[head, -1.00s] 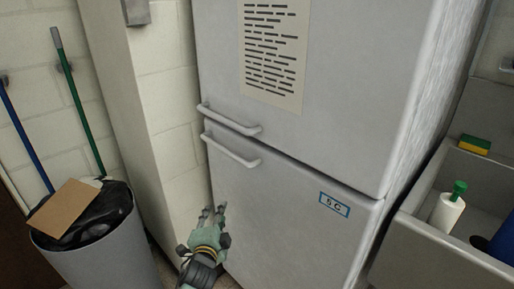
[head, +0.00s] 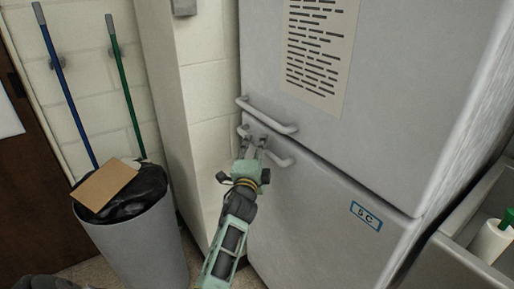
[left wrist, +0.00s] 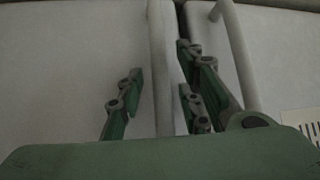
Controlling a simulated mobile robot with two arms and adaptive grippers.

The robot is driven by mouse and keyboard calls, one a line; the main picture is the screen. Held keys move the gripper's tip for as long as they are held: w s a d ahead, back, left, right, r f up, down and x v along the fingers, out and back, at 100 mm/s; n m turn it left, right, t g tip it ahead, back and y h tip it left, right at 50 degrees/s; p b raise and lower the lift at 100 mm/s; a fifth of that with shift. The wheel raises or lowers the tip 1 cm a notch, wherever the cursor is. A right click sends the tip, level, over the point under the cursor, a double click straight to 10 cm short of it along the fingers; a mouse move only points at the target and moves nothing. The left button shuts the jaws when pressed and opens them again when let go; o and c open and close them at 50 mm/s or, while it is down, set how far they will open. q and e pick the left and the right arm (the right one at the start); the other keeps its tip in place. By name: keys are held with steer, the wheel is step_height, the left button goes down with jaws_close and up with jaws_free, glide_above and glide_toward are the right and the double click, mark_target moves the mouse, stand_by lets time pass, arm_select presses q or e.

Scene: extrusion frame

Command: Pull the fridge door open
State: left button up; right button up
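The grey fridge has an upper door (head: 395,85) and a lower door (head: 310,220), both closed. The upper handle (head: 270,117) and lower handle (head: 282,160) are slim grey bars on either side of the seam. My left gripper (head: 252,146) is in front of the lower handle and hides part of it. In the left wrist view, my left gripper's fingers (left wrist: 160,95) are spread apart, with the lower handle (left wrist: 161,60) between them. The upper handle (left wrist: 236,55) is outside the fingers, to the right. My right gripper is in neither view.
A grey bin (head: 145,240) with a black bag and cardboard (head: 104,185) stands left of the fridge. A white wall column (head: 190,120) is beside the fridge. A sink (head: 455,255) with a white bottle (head: 490,240) is at right.

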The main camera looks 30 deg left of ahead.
arm_select(q)
jaws_close()
stand_by(0.3)
stand_by(0.3)
